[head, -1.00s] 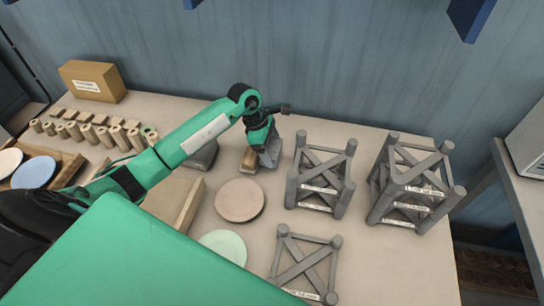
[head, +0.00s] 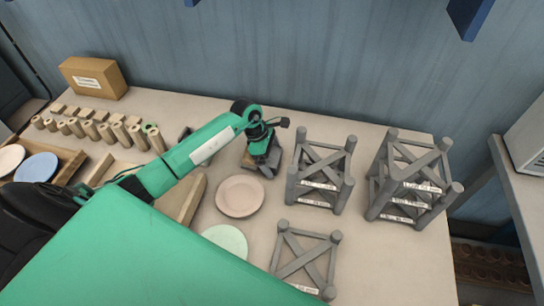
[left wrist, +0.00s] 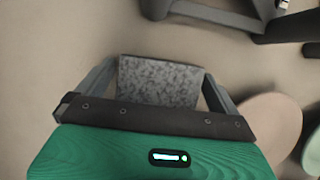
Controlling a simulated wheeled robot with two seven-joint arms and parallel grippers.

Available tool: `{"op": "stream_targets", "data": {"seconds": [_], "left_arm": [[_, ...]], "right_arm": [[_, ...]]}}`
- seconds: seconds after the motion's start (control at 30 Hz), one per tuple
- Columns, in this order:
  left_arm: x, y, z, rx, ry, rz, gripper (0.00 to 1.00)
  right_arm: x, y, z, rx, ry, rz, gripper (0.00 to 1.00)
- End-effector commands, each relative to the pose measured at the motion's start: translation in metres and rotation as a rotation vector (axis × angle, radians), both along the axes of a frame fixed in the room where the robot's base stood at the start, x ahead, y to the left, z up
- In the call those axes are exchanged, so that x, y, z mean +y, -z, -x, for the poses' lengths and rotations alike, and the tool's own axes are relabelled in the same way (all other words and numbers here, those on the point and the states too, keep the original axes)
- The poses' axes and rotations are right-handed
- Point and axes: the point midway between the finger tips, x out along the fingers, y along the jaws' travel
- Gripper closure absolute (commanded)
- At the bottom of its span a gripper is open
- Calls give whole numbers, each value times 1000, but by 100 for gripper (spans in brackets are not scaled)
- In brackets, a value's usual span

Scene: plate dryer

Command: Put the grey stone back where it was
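My left gripper (head: 262,166) points down at the table, behind the pink plate (head: 240,197) and left of the grey racks. In the left wrist view, the grey speckled stone (left wrist: 160,82) lies between the two fingers of this gripper (left wrist: 161,72). Both fingers meet its sides. In the head view the stone is hard to tell from the fingers, and I cannot tell whether it touches the table. My right gripper is not in view.
Two upright grey racks (head: 321,173) (head: 411,180) and a low one (head: 304,259) stand to the right. A pale green plate (head: 226,242) lies in front. Several wooden cylinders (head: 104,132) and a cardboard box (head: 93,77) are at left. Clear table lies behind the gripper.

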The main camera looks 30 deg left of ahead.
Motion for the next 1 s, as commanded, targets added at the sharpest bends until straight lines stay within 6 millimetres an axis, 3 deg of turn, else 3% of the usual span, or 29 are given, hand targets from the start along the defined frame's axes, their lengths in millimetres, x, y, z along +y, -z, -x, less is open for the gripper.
{"op": "stream_targets", "data": {"seconds": [0.37,0.8,1.0], "left_arm": [[3,-7,0,-2,-1,-1,0],[36,-88,9,-3,-2,-3,0],[44,-110,11,-1,-1,0,0]], "right_arm": [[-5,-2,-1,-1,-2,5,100],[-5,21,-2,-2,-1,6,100],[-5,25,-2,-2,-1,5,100]]}}
